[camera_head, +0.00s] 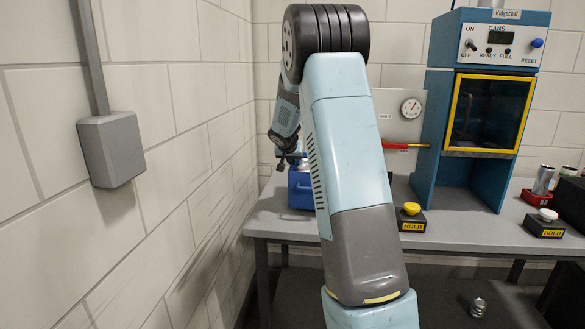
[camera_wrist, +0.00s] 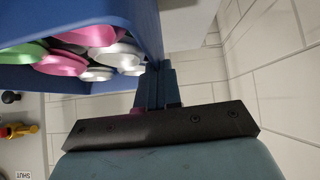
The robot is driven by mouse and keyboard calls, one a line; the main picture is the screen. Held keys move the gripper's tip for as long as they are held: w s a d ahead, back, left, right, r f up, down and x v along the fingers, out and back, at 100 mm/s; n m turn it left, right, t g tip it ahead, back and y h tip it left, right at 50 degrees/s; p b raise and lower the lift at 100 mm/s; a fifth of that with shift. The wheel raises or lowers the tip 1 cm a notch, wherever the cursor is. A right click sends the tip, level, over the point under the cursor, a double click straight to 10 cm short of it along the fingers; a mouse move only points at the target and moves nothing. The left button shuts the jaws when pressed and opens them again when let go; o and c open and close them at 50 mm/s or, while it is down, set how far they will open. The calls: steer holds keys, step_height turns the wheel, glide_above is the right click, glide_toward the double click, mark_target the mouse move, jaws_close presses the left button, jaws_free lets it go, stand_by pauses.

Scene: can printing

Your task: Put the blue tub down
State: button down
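The blue tub (camera_head: 299,192) is at the left end of the grey table in the head view, partly hidden behind my arm. In the wrist view the tub (camera_wrist: 95,77) is close and open-topped, with several pink, white and green rounded pieces (camera_wrist: 93,45) inside. My gripper (camera_head: 291,160) is above the tub's near left part. In the wrist view the fingers of my gripper (camera_wrist: 160,75) are close together at the tub's wall and appear to grip it. I cannot tell whether the tub's base touches the table.
The grey table (camera_head: 273,226) runs along the back wall, with the tiled wall close on the left. A blue machine (camera_head: 437,130) stands right of my arm. Yellow (camera_head: 411,209) and white (camera_head: 547,215) HOLD buttons sit at the front. A small can (camera_head: 479,306) is on the floor.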

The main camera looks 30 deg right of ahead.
steer(key=shift+f, duration=1.35)
steer(key=c, duration=1.3)
jaws_free()
steer(key=shift+s, duration=0.1)
steer(key=v, duration=1.2)
steer(key=s+a+r+n+y, duration=0.1)
steer(key=s+a+r, duration=0.3)
steer(key=s, duration=0.6)
steer(key=s+a+r+n+y, duration=0.1)
steer(key=s+a+r, duration=0.2)
steer(key=s, duration=0.6)
steer(key=s+a+n+y, duration=0.1)
steer(key=s+a, duration=0.2)
steer(key=s, duration=0.4)
steer(key=s+a+f+n+g+y, duration=0.1)
steer(key=s+a+n, duration=0.1)
steer(key=s, duration=0.6)
steer(key=s+a+f+n+y, duration=0.1)
steer(key=s+a, duration=0.4)
steer(key=s, duration=0.3)
steer(key=shift+a+f+n+g, duration=0.1)
steer(key=shift+f+n+g, duration=0.1)
steer(key=shift+n+g, duration=0.15)
